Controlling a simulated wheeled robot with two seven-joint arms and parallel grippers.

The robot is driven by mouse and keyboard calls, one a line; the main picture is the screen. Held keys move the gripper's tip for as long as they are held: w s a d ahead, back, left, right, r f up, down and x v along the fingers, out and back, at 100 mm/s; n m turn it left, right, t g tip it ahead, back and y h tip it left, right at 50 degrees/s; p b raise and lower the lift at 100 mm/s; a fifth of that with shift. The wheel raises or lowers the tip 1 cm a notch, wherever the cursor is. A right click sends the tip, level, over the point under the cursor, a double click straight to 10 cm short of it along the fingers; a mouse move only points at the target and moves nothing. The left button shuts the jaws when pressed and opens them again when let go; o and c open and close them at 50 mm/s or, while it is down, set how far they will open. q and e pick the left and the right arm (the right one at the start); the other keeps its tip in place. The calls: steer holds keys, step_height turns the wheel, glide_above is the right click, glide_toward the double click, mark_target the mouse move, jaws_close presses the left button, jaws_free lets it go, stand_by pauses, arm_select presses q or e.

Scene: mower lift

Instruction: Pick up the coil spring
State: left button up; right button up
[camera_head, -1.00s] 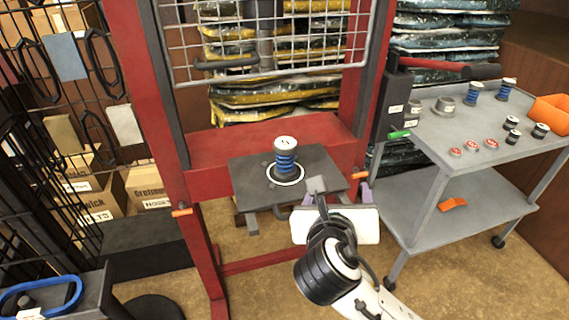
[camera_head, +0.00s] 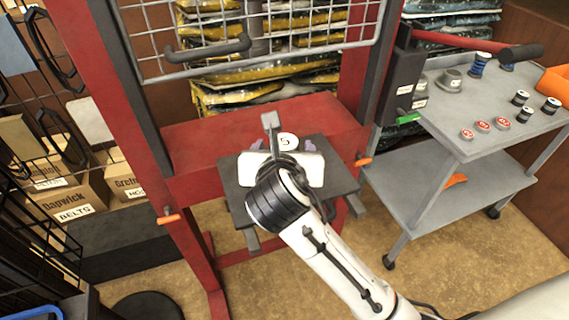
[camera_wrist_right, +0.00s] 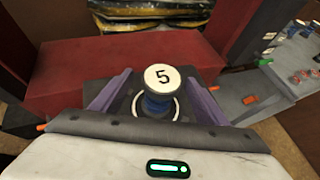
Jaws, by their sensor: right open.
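The coil spring (camera_wrist_right: 157,104) is blue with a white cap marked 5. It stands upright inside a white ring on the dark press plate (camera_head: 237,200). In the head view only its white cap (camera_head: 287,140) shows, behind my right gripper (camera_head: 283,148). In the right wrist view my right gripper (camera_wrist_right: 159,78) is open, with one purple finger on each side of the spring. Gaps show between the fingers and the spring, and nothing is held. My left gripper is not in view.
The red press frame (camera_head: 375,90) rises on both sides, with a wire mesh guard (camera_head: 270,50) above the plate. A grey cart (camera_head: 440,120) at the right holds more springs, red-topped pieces and an orange bin (camera_head: 553,80). Boxes (camera_head: 70,200) stand at the left.

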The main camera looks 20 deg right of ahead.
steer(key=x, duration=0.5)
steer(key=shift+w+d, duration=0.1)
steer(key=shift+w, duration=0.05)
steer(key=shift+r, duration=0.15)
steer(key=c, duration=1.5)
